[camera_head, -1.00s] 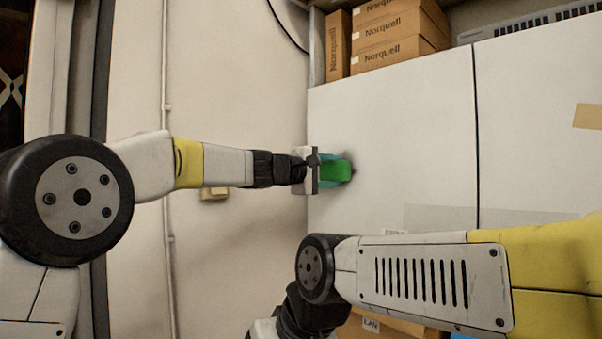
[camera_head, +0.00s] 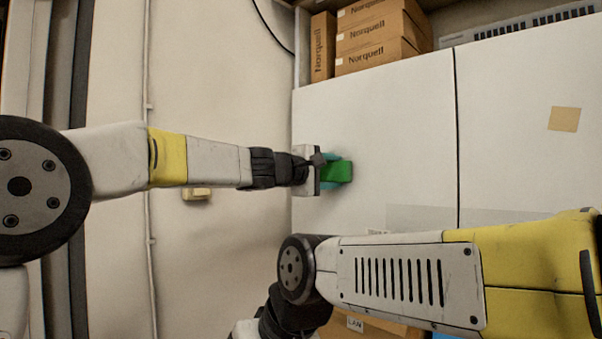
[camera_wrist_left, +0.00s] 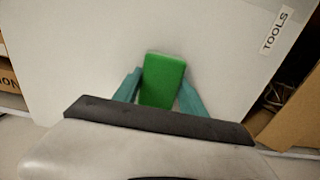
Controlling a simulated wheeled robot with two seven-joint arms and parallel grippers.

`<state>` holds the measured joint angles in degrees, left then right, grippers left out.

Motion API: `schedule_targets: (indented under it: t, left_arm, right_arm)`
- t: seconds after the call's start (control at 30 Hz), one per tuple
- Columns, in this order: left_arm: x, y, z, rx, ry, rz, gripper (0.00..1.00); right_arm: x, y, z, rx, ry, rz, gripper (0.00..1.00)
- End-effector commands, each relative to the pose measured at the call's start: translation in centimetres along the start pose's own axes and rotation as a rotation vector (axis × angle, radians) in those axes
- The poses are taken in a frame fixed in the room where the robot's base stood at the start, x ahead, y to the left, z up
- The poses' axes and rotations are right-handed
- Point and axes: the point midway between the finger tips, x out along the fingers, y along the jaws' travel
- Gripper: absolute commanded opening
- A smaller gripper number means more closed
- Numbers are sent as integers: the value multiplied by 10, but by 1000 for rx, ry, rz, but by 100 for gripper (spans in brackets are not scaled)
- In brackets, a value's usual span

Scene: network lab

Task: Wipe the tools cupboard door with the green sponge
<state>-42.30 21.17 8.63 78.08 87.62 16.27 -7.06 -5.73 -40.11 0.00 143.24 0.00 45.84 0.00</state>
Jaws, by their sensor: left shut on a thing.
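The green sponge (camera_head: 337,171) is held between the fingers of my left gripper (camera_head: 326,171), close against the white tools cupboard door (camera_head: 400,130). In the left wrist view the sponge (camera_wrist_left: 162,80) sits between two teal fingers (camera_wrist_left: 160,88), in front of the door, whose label (camera_wrist_left: 274,31) reads TOOLS. Whether the sponge touches the door I cannot tell for certain. My right arm crosses the lower right of the head view; its gripper is out of frame.
Several Norquell boxes (camera_head: 372,38) stand on top of the cupboard. A second door (camera_head: 520,90) with a tan patch (camera_head: 564,119) is at the right. Cardboard boxes (camera_head: 372,326) are low, below the doors. A wall switch (camera_head: 196,194) is at the left.

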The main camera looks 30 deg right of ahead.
Motion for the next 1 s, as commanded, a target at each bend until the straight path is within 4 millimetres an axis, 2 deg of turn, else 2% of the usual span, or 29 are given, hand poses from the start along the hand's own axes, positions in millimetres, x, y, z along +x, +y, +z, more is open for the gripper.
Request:
schedule_targets:
  t: [0.33,0.67,1.0]
  left_arm:
    - [3,-1,-31,0,2,-1,17]
    - [3,-2,-43,-1,4,-3,17]
    - [2,-2,-72,-1,5,-2,17]
  right_arm:
    - [0,0,0,0,0,0,0]
    - [0,0,0,0,0,0,0]
    - [0,0,0,0,0,0,0]
